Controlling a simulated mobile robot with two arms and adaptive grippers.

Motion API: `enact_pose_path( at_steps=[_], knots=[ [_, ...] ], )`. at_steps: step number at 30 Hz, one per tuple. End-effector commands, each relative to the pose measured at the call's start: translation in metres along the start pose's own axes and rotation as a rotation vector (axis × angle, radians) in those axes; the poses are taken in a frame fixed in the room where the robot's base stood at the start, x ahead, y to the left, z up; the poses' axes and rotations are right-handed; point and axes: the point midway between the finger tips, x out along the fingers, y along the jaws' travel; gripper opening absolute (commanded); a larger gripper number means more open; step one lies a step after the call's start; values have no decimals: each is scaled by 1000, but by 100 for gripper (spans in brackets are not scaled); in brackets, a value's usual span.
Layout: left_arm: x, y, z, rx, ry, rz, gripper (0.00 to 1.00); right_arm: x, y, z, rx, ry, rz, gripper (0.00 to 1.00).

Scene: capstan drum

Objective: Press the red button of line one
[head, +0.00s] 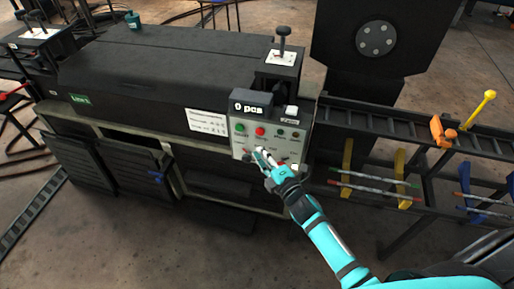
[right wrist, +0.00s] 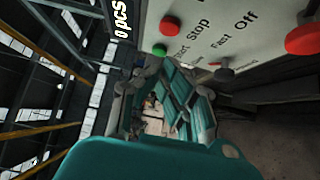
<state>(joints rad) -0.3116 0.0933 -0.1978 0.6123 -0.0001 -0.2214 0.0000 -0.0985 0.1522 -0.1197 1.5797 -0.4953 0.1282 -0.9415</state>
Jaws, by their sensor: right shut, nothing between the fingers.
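The control panel (head: 268,143) is a pale plate on the front of the dark machine, with a "0 pcs" display (head: 252,107) above it. The red button (head: 260,131) sits beside the green button (head: 240,128). In the right wrist view the red button (right wrist: 170,25) is near the word "Stop", and the green button (right wrist: 159,49) is by "Start". My right gripper (head: 261,153) is shut and empty in front of the panel, below the red button; its fingers also show in the right wrist view (right wrist: 165,78). Contact with the panel cannot be told. My left gripper is out of view.
A green line sign (head: 80,98) is on the machine's left front. A larger red knob (right wrist: 305,40) and a small red-tipped switch (right wrist: 224,75) are also on the panel. A rack with coloured holders (head: 380,188) stands to the right.

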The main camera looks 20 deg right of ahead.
Motion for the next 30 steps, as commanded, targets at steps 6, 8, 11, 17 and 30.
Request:
enact_pose_path(
  at_steps=[6, 8, 11, 17, 30],
  knots=[
    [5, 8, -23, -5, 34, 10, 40, -38, -2, -1, 0, 1, -2, 0],
    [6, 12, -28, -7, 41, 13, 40, -46, -2, -1, 1, 1, -2, 0],
    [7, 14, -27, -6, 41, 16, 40, -56, -2, -1, 1, 2, -1, 0],
    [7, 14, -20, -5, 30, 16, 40, -62, 0, -1, 0, 2, 0, 0],
    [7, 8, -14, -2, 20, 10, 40, -62, 0, -1, 1, 2, 0, 0]
  ],
)
